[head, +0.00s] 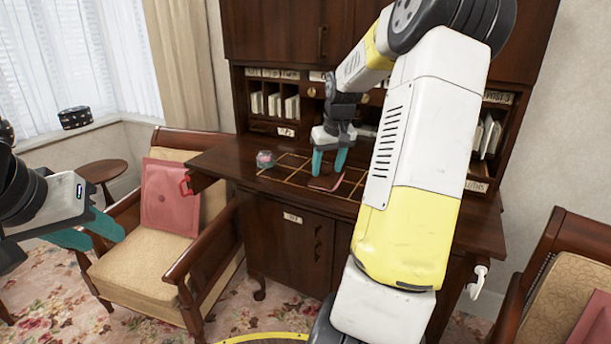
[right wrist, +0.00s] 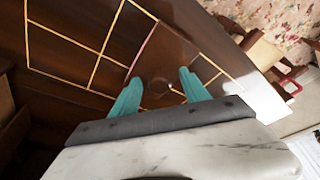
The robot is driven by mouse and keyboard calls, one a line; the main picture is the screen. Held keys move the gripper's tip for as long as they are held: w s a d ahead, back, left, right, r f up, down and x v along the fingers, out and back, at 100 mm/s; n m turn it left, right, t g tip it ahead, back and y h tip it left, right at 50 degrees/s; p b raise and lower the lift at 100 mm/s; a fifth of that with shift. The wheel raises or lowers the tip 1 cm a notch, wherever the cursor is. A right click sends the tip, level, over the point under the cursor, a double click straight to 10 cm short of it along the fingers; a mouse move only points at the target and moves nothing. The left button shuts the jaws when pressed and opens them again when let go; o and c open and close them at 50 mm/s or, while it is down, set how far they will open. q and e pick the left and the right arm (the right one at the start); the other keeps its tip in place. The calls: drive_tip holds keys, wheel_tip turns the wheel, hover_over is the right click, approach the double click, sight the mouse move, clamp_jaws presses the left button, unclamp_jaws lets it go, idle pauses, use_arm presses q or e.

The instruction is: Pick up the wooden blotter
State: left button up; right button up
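The wooden blotter (head: 325,184) lies on the dark wooden desk, a small brown piece with a pink edge. In the right wrist view the blotter (right wrist: 168,52) shows a round knob on top, between my fingertips. My right gripper (head: 329,166) is open, pointing down over the blotter, with one teal finger on each side of the knob. The right gripper's fingers (right wrist: 160,80) look apart from the knob; I cannot tell their exact height. My left gripper (head: 98,236) is open and empty at the far left, in front of an armchair.
The desk (head: 217,159) has inlaid gold lines. A small glass jar (head: 265,159) stands left of the blotter. Pigeonholes with papers (head: 283,105) rise behind. A cushioned armchair (head: 140,268) stands at left, another (head: 545,275) at right. The desktop around the blotter is mostly clear.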

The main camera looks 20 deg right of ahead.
clamp_jaws()
drive_tip(key=shift+r, duration=0.1)
